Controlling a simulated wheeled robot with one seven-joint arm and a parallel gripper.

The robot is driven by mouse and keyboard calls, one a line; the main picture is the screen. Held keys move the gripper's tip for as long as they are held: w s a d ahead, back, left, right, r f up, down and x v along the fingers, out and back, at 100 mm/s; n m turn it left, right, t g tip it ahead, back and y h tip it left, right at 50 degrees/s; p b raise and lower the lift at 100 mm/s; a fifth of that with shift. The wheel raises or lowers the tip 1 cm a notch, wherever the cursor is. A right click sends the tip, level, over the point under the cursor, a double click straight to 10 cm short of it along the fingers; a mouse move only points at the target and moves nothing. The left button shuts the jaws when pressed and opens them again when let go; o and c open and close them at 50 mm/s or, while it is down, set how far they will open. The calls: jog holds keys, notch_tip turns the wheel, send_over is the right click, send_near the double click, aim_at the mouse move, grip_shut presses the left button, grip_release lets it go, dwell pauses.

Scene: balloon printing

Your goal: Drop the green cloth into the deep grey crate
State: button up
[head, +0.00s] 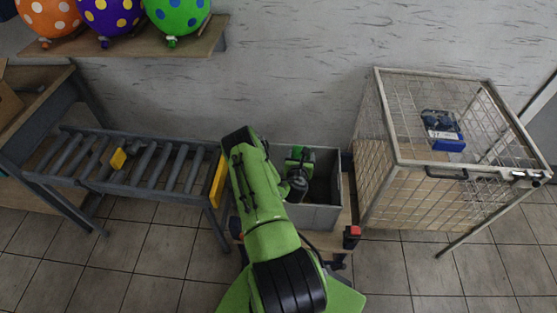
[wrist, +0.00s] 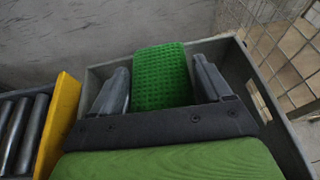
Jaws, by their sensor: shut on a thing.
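The green cloth (wrist: 160,78) has a bumpy weave and stands out between the two dark fingers of my gripper (wrist: 160,88), which is shut on it. The deep grey crate (wrist: 268,98) lies beneath and around the fingers in the wrist view, with its walls to the far side and right. In the head view the grey crate (head: 318,218) stands at the centre, with my wrist over its opening. My arm hides part of the crate there. I cannot tell how far above the crate floor the cloth is.
A roller conveyor (head: 150,165) with a yellow end plate (wrist: 57,125) is left of the crate. A wire cage (head: 400,190) with a blue item (head: 446,142) is on the right. A shelf (head: 150,45) with spotted balloons is on the wall behind.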

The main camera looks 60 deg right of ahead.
notch_tip(320, 180, down, 6)
jog(key=b, duration=0.4)
jog(key=o, duration=1)
jog(key=shift+c, duration=0.2)
jog(key=shift+a, duration=0.1)
